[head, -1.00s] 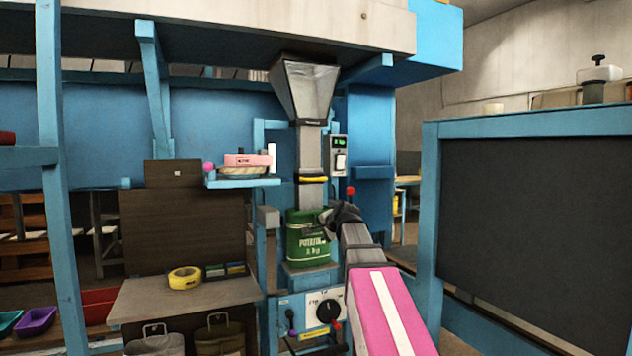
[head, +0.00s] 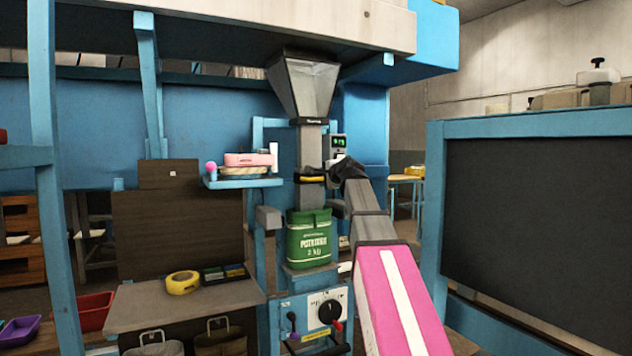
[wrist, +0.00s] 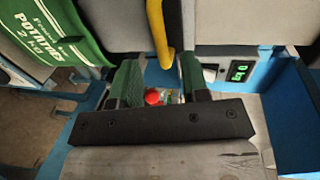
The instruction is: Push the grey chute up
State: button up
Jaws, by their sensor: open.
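The grey chute (head: 309,140) hangs upright under a grey hopper (head: 303,88), with a yellow bar (head: 312,179) across its lower part. Its lower end meets the mouth of the green potato sack (head: 309,240); how deep it sits is hidden. My gripper (head: 326,172) is beside the chute at the yellow bar's height. In the wrist view my gripper (wrist: 158,78) is open and empty. The yellow bar (wrist: 160,32) lies just beyond the gap between the fingers; I cannot tell whether they touch. The sack also shows at upper left (wrist: 50,32).
A small green-lit display (head: 339,142) is right of the chute. A red knob (wrist: 152,97) shows between the fingers in the wrist view. A shelf (head: 243,182) with a pink item is to the left. A dark panel (head: 540,220) in a blue frame stands right.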

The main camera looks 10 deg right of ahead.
aim_at(317, 178)
jog(key=x, duration=0.7)
grip_shut()
